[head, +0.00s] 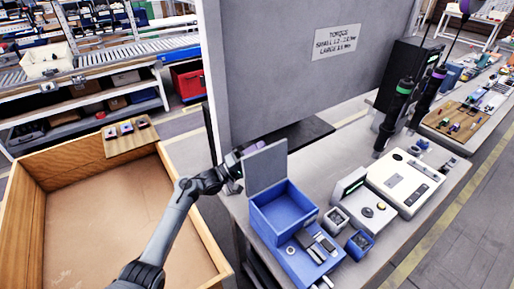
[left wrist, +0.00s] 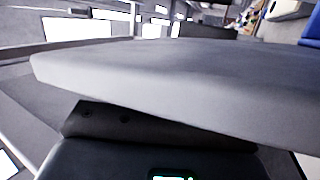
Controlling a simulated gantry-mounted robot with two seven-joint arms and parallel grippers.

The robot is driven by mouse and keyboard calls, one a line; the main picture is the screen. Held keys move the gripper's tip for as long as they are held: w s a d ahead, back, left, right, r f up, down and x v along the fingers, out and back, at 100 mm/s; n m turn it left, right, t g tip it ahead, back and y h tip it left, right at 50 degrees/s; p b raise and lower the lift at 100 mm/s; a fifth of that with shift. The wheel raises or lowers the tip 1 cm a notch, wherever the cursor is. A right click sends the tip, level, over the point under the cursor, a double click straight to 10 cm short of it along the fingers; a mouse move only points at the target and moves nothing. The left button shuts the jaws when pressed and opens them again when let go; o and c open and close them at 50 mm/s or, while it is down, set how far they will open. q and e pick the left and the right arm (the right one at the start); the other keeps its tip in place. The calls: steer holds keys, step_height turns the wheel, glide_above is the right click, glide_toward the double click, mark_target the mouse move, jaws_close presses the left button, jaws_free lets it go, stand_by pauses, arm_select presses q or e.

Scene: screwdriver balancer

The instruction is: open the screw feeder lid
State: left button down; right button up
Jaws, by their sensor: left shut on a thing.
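The screw feeder is a blue box (head: 284,212) on the bench, with its inside showing. Its grey lid (head: 265,168) stands about upright at the back left edge of the box. My left gripper (head: 240,161) is at the left edge of the lid and shut on it; its fingertips are partly hidden. In the left wrist view the lid (left wrist: 180,85) fills much of the picture as a grey slab, close against the dark gripper part below it. My right gripper is not in view.
A blue tray (head: 291,262) with metal parts is in front of the box. Small bins (head: 336,218), a white device (head: 405,182) and upright screwdrivers (head: 394,118) stand to the right. A grey panel (head: 290,70) rises behind. A wooden crate (head: 30,215) is at left.

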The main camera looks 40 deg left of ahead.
arm_select(q)
steer(key=shift+s+d+r+m+g+h, duration=0.2)
steer(key=shift+d+m+g+h, duration=0.25)
steer(key=shift+m, duration=0.25)
steer(key=c, duration=0.8)
jaws_free()
steer(key=v, duration=1)
steer(key=shift+s+a+f, duration=0.2)
steer(key=shift+s, duration=0.05)
